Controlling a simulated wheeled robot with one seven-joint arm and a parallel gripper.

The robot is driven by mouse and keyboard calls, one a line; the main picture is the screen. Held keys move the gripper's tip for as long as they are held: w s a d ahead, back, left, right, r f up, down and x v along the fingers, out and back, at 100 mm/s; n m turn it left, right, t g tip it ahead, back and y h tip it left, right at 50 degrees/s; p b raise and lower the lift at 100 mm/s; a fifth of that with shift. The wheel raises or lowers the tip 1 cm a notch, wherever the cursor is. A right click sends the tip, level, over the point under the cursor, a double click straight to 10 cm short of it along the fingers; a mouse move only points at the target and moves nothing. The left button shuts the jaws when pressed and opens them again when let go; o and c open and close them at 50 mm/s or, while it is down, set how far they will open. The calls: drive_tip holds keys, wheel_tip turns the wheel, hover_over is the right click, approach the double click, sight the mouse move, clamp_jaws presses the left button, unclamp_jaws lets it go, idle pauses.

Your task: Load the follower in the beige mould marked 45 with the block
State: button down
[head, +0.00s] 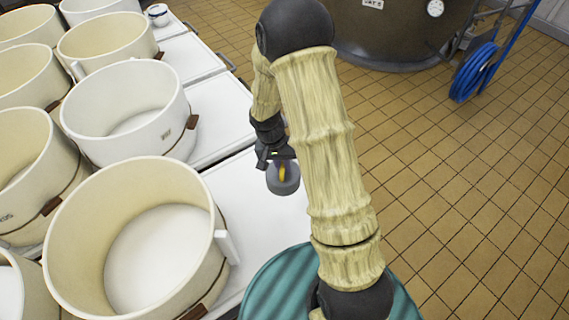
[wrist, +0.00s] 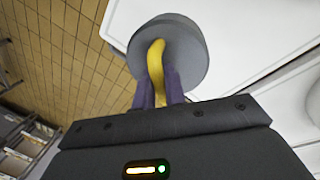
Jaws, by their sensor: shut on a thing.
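A grey round block (head: 283,178) with a yellow handle hangs from my gripper (head: 282,160), over the edge of the white table. In the wrist view the block (wrist: 185,50) fills the top middle, and the dark fingers of my gripper (wrist: 158,85) are shut on its yellow handle. Several beige moulds stand to the left; the nearest large one (head: 60,235) is open, with a white disc (head: 160,255) low inside it. Its marking is not in sight. I cannot read a 45 on any mould.
White table tops (head: 215,115) run along the left, with bare room beside the moulds. A large vat (head: 400,40) and a blue hose (head: 475,72) stand at the back right. The tiled floor (head: 470,180) on the right is clear.

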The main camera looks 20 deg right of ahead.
drive_tip(key=r+n+p, duration=0.1)
drive_tip(key=p, duration=0.1)
drive_tip(key=w+r+n+p, duration=0.1)
drive_tip(key=r+p, duration=0.1)
drive_tip(key=p, duration=0.1)
drive_tip(key=w+r+n+p, duration=0.1)
drive_tip(key=p, duration=0.1)
drive_tip(key=shift+w+a+r+n+t, duration=0.1)
drive_tip(key=shift+a+r+n+t, duration=0.15)
drive_tip(key=shift+r+n+t, duration=0.1)
drive_tip(key=shift+w+a+r+n+p, duration=0.1)
drive_tip(key=shift+w+r+n+p, duration=0.2)
drive_tip(key=shift+p, duration=0.55)
drive_tip(key=shift+f+n, duration=0.1)
drive_tip(key=shift+n, duration=0.15)
